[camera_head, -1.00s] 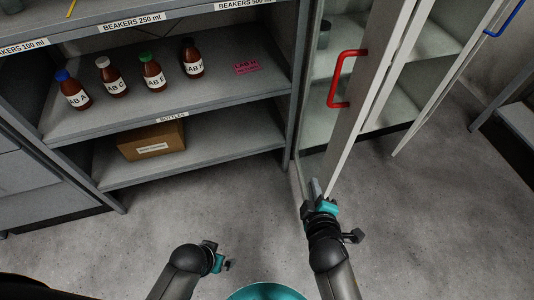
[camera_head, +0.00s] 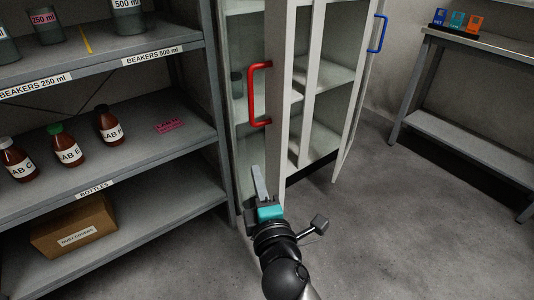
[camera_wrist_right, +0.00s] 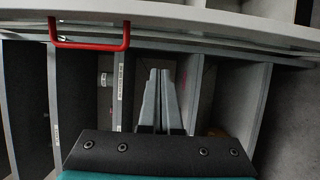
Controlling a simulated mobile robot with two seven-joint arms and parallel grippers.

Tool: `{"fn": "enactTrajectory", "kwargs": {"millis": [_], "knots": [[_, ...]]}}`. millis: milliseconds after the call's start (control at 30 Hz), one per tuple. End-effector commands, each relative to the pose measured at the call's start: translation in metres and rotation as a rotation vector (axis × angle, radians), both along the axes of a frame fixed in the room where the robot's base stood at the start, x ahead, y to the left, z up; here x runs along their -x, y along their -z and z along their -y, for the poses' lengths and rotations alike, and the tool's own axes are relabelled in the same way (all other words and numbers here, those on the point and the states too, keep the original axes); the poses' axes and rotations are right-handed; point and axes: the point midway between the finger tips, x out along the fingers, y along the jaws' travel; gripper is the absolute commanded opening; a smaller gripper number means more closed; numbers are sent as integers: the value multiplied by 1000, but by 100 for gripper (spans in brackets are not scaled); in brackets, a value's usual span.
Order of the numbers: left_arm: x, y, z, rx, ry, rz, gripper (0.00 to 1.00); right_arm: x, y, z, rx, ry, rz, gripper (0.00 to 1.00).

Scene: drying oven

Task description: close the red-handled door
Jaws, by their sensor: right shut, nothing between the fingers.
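The glass cabinet door (camera_head: 279,110) has a pale frame and a red bar handle (camera_head: 259,95). It stands ajar, seen at a steep slant in the head view. My right gripper (camera_head: 259,172) is shut and empty, in front of the door's lower part and below the handle. In the right wrist view, the shut fingers (camera_wrist_right: 159,75) point toward the door frame (camera_wrist_right: 200,18), with the red handle (camera_wrist_right: 90,46) up and to the left. I cannot tell whether the fingertips touch the door. My left gripper is out of view.
The neighbouring door with a blue handle (camera_head: 378,34) stands open. A grey shelf rack (camera_head: 150,190) with bottles, beakers and a cardboard box (camera_head: 73,225) is close on the left. A side table (camera_head: 480,38) stands at the right. The floor (camera_head: 400,230) at front right is clear.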

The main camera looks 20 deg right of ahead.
Motion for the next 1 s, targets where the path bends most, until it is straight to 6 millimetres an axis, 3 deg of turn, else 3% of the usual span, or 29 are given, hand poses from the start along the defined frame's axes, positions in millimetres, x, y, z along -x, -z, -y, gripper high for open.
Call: {"fn": "enactTrajectory", "kwargs": {"millis": [467,700,1000], "knots": [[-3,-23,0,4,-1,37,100,-68,1,5,1,1,1,0],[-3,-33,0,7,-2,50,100,-72,2,34,2,1,-1,0],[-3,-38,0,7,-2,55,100,-74,1,45,-1,1,-2,0]]}}
